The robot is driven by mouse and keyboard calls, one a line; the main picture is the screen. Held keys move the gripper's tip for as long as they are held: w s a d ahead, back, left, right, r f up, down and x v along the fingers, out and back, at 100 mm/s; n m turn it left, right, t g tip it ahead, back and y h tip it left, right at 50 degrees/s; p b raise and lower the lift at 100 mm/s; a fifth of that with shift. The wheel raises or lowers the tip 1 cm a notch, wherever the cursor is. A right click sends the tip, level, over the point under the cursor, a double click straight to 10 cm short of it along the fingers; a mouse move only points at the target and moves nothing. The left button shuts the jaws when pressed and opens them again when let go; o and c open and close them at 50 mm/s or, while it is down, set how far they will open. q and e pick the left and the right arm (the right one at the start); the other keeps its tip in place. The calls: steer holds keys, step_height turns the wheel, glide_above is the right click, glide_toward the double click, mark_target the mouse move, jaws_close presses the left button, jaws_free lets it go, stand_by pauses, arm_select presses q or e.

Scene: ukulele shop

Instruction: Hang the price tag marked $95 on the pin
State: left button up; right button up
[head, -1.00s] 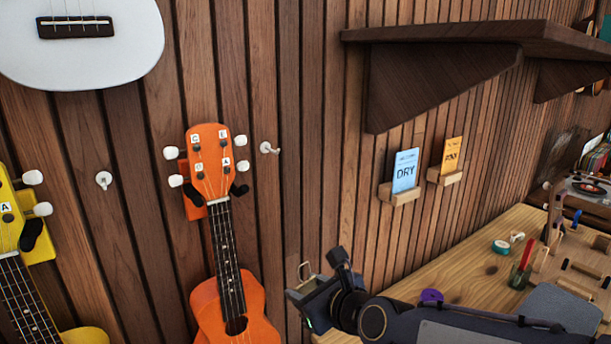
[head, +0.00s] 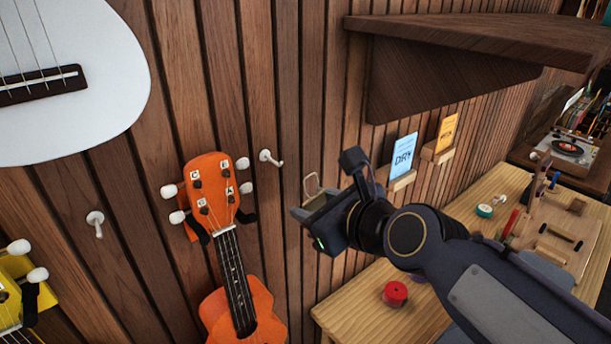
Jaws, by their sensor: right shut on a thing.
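My right gripper (head: 314,196) is in front of the plank wall, to the right of and slightly below a white pin (head: 270,157). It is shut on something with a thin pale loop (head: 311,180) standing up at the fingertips. The rest of the held thing is hidden, and I cannot read a $95 marking. The loop is apart from the pin in the picture. A second white pin (head: 96,222) sticks out of the wall further left; both pins look bare. My left gripper is not in view.
An orange ukulele (head: 212,190) hangs between the pins, with a white one (head: 75,120) above left and a yellow one (head: 18,290) below left. A dark shelf (head: 480,40) juts out above right. A wooden bench (head: 345,315) stands below my right arm.

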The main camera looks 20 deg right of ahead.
steer(key=shift+r, duration=0.25)
steer(key=shift+w+f, duration=0.1)
steer(key=shift+w, duration=0.05)
steer(key=shift+w+a, duration=0.1)
steer(key=shift+w, duration=0.1)
steer(key=shift+w+a+f, duration=0.1)
steer(key=shift+w+a, duration=0.15)
steer(key=shift+w, duration=0.35)
steer(key=shift+w+a+f, duration=0.1)
steer(key=shift+w+a, duration=0.2)
steer(key=shift+w, duration=0.55)
steer(key=shift+w+a+f, duration=0.1)
steer(key=shift+w+a, duration=0.15)
steer(key=shift+w, duration=0.6)
steer(key=shift+w+a+f, duration=0.1)
steer(key=shift+w+a, duration=0.2)
steer(key=shift+w, duration=0.55)
steer(key=shift+b+x, duration=0.55)
steer(key=shift+x, duration=0.2)
steer(key=shift+a+f, duration=0.1)
steer(key=o, duration=1)
